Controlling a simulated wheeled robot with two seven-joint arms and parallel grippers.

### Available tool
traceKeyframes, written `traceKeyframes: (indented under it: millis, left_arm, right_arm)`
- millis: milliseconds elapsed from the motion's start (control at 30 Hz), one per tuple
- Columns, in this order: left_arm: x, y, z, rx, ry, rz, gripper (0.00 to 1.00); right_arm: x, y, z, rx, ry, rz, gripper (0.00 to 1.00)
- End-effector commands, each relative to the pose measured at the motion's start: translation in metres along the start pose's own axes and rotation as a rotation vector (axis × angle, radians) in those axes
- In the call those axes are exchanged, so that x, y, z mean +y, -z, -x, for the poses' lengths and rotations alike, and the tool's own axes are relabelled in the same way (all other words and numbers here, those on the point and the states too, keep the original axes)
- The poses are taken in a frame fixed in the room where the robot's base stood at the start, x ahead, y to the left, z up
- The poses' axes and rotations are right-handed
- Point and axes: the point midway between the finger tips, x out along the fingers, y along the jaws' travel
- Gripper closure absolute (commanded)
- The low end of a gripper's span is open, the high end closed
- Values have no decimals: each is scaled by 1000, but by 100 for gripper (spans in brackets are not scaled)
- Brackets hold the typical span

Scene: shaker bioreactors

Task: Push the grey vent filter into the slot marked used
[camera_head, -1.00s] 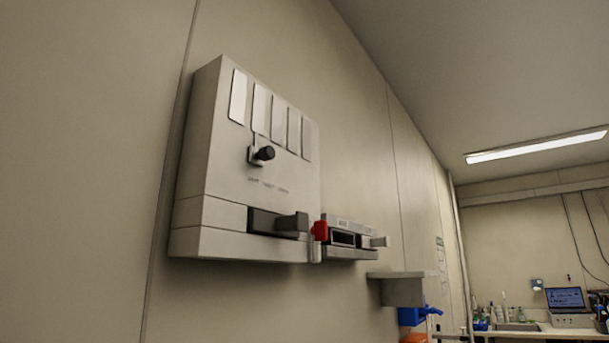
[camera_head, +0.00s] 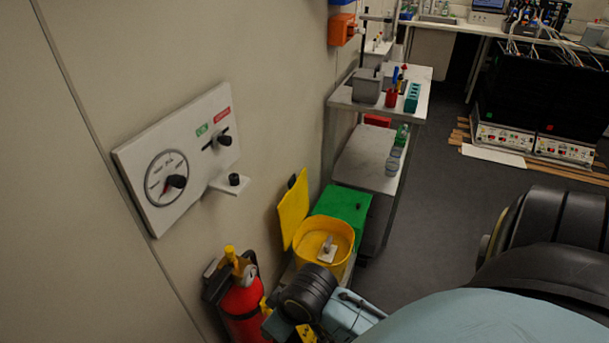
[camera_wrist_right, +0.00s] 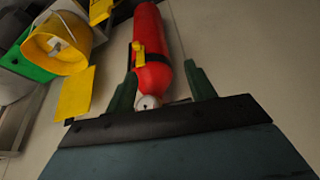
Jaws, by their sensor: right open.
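Neither a grey vent filter nor a slot marked used can be made out in the current views. My right gripper (camera_wrist_right: 162,76) is open and empty in the right wrist view. Its two dark green fingers stand apart, with a red fire extinguisher (camera_wrist_right: 152,55) beyond them. I cannot tell whether they touch it. In the head view the extinguisher (camera_head: 243,308) is at the bottom, partly hidden by an arm of mine. My left gripper is not in view.
A wall panel (camera_head: 157,222) carries a gauge, a black knob and green and red labels. An open yellow bin (camera_head: 345,272), holding a small pale object (camera_head: 327,251), stands beside a green box (camera_head: 352,204). A trolley (camera_head: 347,100) stands behind. Dark floor (camera_head: 448,215) is clear at right.

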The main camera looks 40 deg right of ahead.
Motion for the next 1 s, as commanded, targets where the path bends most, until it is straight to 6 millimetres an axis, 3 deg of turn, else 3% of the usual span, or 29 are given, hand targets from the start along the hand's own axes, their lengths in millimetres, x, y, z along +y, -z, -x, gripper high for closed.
traceKeyframes:
  millis: [100, 200, 467, 667, 867, 1000]
  left_arm:
    - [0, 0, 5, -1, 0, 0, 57]
    - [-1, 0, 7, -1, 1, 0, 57]
    - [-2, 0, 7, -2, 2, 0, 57]
    - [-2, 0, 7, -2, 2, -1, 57]
    - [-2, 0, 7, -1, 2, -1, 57]
    - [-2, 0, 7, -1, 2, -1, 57]
  right_arm:
    - [-2, 31, 48, 54, 10, 26, 45]
    - [-1, 65, 75, 102, 26, 59, 45]
    - [9, 147, 109, 195, 56, 123, 45]
    - [27, 231, 158, 282, 64, 173, 45]
    - [48, 301, 232, 361, 58, 203, 45]
    - [66, 342, 301, 422, 49, 210, 45]
